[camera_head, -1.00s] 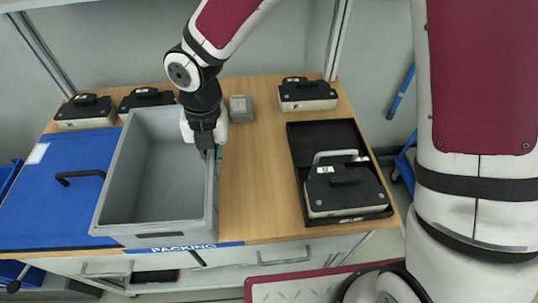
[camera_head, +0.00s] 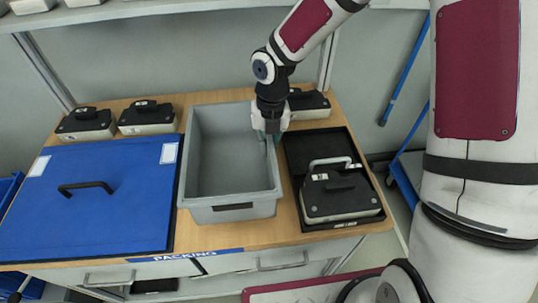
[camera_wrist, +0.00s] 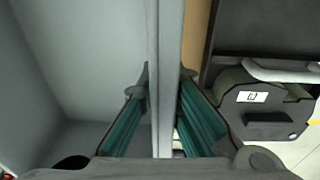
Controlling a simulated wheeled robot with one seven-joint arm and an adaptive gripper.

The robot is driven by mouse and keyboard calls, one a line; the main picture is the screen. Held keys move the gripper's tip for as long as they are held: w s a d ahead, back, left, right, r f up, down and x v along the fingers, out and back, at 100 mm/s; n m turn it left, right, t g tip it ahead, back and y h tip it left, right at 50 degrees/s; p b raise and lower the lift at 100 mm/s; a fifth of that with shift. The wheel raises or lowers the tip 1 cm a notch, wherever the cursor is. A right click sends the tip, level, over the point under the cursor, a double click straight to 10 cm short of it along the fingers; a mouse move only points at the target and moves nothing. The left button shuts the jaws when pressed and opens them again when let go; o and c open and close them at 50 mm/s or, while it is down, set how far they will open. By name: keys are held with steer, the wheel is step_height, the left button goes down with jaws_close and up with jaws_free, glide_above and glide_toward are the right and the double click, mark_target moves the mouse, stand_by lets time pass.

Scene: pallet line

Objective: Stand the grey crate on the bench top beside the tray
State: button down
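The grey crate (camera_head: 235,211) is upright and empty over the bench top (camera_head: 262,232), between the blue lid and the black tray (camera_head: 289,152). I cannot tell whether its base touches the wood. The tray lies close to its right and holds a black and cream case (camera_head: 340,196). My gripper (camera_head: 271,138) is at the crate's right wall. In the wrist view my gripper (camera_wrist: 163,88) has one green-padded finger on each side of the crate wall (camera_wrist: 165,40), tips closed against it. The tray's case (camera_wrist: 268,122) shows to the right there.
A blue lid (camera_head: 120,210) with a black handle covers the bench's left part. Two black-topped cases (camera_head: 86,122) (camera_head: 147,115) stand behind it, and another (camera_head: 309,103) stands behind the tray. A strip of bare wood shows in front of the crate.

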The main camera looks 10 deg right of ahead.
steer(key=shift+w+d+f, duration=0.1)
steer(key=shift+f, duration=1.65)
steer(key=shift+f, duration=0.15)
steer(key=c, duration=1.8)
jaws_free()
